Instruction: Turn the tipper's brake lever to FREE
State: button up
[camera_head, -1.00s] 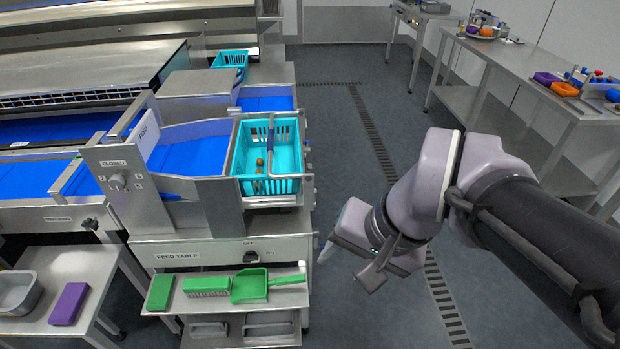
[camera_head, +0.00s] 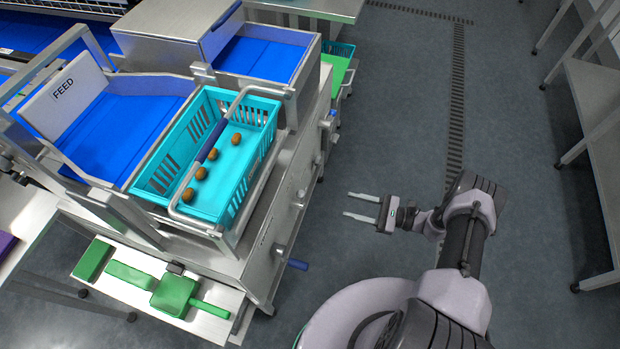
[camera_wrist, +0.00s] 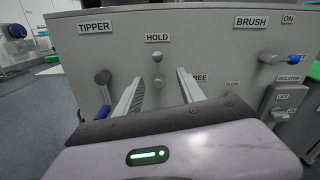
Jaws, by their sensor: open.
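In the wrist view a grey panel (camera_wrist: 215,45) faces me, with the labels TIPPER (camera_wrist: 95,27), HOLD (camera_wrist: 158,38) and, partly covered by a finger, FREE (camera_wrist: 200,78). A small grey lever (camera_wrist: 157,58) stands upright below HOLD, its upper end toward that label. In the head view my gripper (camera_head: 347,204) points left, apart from the feed table's side.
A BRUSH lever with a blue handle (camera_wrist: 293,59) and an isolator switch (camera_wrist: 285,100) are at right. A turquoise basket (camera_head: 262,112) with several dates sits in a metal frame (camera_head: 185,215) above the panel. Blue handles (camera_head: 298,264) jut from the table side.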

aim_at(301, 194)
jog(key=x, duration=0.5)
jog(key=b+x, duration=0.1)
jog(key=x, duration=0.5)
jog(key=b+x, duration=0.1)
jog(key=x, duration=0.5)
jog(key=shift+s, duration=0.35)
grip_shut()
